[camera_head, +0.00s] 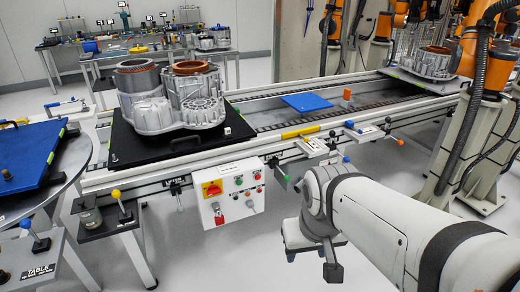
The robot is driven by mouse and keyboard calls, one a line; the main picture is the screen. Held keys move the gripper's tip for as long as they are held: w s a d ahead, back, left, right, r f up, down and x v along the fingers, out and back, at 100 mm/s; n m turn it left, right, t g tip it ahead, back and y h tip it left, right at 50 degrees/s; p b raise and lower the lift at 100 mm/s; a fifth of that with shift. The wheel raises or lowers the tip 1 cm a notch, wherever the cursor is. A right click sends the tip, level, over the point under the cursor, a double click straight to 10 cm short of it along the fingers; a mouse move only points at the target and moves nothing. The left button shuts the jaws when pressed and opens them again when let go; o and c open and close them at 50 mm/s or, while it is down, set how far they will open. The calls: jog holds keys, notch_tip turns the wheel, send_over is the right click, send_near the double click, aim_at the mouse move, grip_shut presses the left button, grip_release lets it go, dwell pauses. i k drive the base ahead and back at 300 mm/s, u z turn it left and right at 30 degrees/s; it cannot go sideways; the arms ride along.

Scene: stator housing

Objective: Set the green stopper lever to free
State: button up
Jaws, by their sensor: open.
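A small green lever tip (286,178) shows at the near side of the conveyor, just right of the control box and left of my arm. It is too small to tell which setting it stands at. My white arm reaches in from the lower right, and its wrist end lies to the right of the green tip, apart from it in the picture. I cannot make out gripper fingers at the wrist. Nothing held shows.
A control box (231,193) with buttons hangs on the conveyor's near side. A blue-knobbed lever (349,124) and an orange-knobbed one (400,142) stand along the rail. A stator housing (172,97) sits on a black plate at the left. Floor below the conveyor is clear.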

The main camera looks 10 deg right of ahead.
aim_at(287, 178)
jog(key=z, duration=0.05)
jog(key=k, duration=0.6)
jog(key=z, duration=0.45)
jog(key=i, duration=1.5)
jog(key=u, duration=0.45)
